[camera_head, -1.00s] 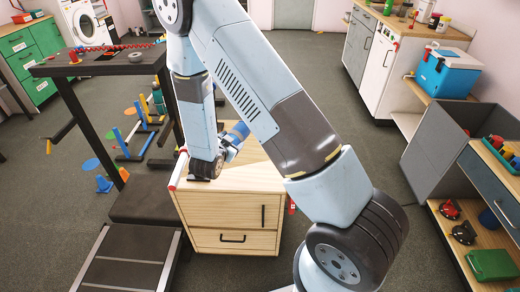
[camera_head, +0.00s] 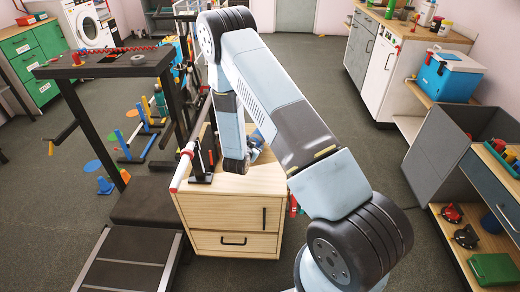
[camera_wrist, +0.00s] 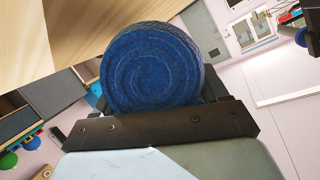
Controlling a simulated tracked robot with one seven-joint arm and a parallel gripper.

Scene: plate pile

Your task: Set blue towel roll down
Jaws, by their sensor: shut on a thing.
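A blue towel roll (camera_wrist: 150,62) fills the upper middle of the wrist view, its spiral end facing the camera. My gripper (camera_wrist: 153,104) is shut on it, with dark fingers at either side. In the head view a small part of the blue roll (camera_head: 257,139) shows behind my arm, above the wooden cabinet (camera_head: 265,183). My forearm hides most of the gripper there. The pale wood also shows at upper left in the wrist view (camera_wrist: 75,30). I cannot tell whether the roll touches the cabinet top.
A red-and-white rod (camera_head: 188,150) and a black upright holder (camera_head: 206,158) stand at the cabinet's left edge. A dark frame rack (camera_head: 105,66) stands further left. A grey open bin (camera_head: 438,145) and shelves are at right.

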